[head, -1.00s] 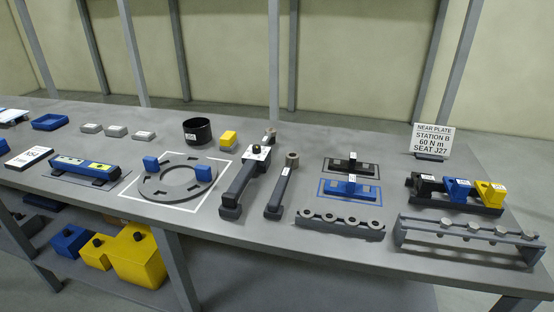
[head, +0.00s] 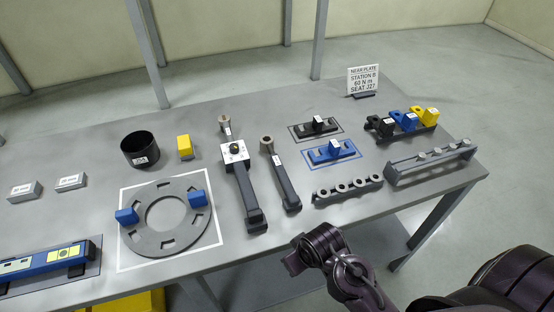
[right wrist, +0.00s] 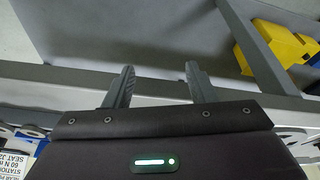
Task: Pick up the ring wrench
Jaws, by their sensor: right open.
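The ring wrench (head: 284,183) lies on the bench, with a brown ring head at its far end, a dark handle towards the front edge and a small white label. A thicker dark wrench (head: 242,187) with a white square face lies just left of it, apart from it. My right arm shows at the lower right of the head view, in front of the bench; its fingertips are not clear there. In the right wrist view my right gripper (right wrist: 160,84) has its two fingers apart with nothing between them. The wrench is not clear in that view. My left gripper is out of view.
A ring plate (head: 143,232) with blue blocks lies left of the wrenches. A row of grey rings (head: 347,189) and a grey rack (head: 431,164) stand to the right. A black cup (head: 140,150) stands behind. A yellow case (right wrist: 270,48) shows in the right wrist view.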

